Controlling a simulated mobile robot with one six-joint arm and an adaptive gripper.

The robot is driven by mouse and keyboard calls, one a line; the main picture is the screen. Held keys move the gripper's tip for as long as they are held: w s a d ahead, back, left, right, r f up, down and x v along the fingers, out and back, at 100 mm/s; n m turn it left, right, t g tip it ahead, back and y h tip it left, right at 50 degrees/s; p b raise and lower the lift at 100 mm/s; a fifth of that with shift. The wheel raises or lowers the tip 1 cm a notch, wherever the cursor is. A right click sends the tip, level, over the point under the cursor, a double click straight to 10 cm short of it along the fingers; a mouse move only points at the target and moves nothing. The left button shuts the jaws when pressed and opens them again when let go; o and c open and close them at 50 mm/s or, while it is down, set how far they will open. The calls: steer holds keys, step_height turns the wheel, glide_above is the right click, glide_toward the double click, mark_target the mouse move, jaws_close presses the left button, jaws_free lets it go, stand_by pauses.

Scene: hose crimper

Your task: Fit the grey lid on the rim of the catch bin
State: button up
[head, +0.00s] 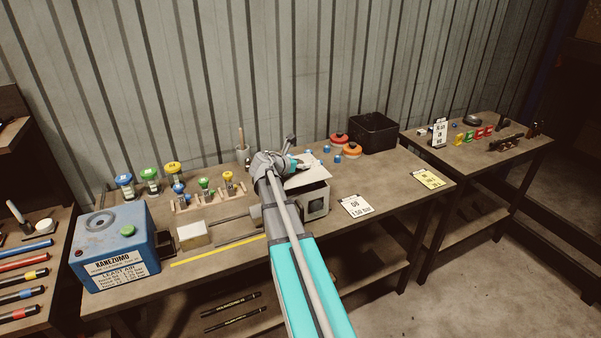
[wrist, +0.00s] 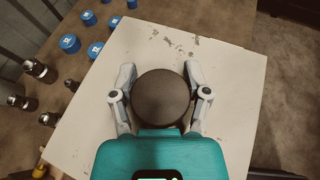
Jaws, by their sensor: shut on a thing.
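The lid is a pale grey square plate (wrist: 230,80) with scuffs near its far edge and a round dark knob (wrist: 160,97) in the middle. My gripper (wrist: 160,80) is shut on the knob, one finger on each side. In the head view the lid (head: 308,180) hangs from my gripper (head: 294,165) above the middle of the bench, over a pale box-shaped machine. The catch bin appears to be the black open box (head: 378,142) at the back right of the bench. The lid is apart from it, to its left and nearer.
Red and orange capped pots (head: 351,150) stand between lid and bin. Small blue caps (wrist: 70,43) and dark fittings (wrist: 38,70) lie left of the lid in the wrist view. The pale machine (head: 315,204) is below. A sign card (head: 356,206) lies right. A blue tank (head: 118,250) stands left.

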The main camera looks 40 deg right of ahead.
mark_target(300, 170)
steer(key=shift+w+d+f+b, duration=0.25)
steer(key=shift+w+f+b, duration=0.1)
steer(key=shift+f+b, duration=1.45)
steer(key=shift+f, duration=0.15)
steer(key=shift+f, duration=0.3)
steer(key=o, duration=1.3)
steer(key=shift+r, duration=0.15)
steer(key=shift+s+a+r, duration=0.1)
steer(key=shift+a+r, duration=0.05)
steer(key=shift+r, duration=0.2)
steer(key=p+v, duration=0.4)
steer(key=v, duration=0.7)
steer(key=shift+a+r+p, duration=0.1)
steer(key=shift+a+p, duration=0.25)
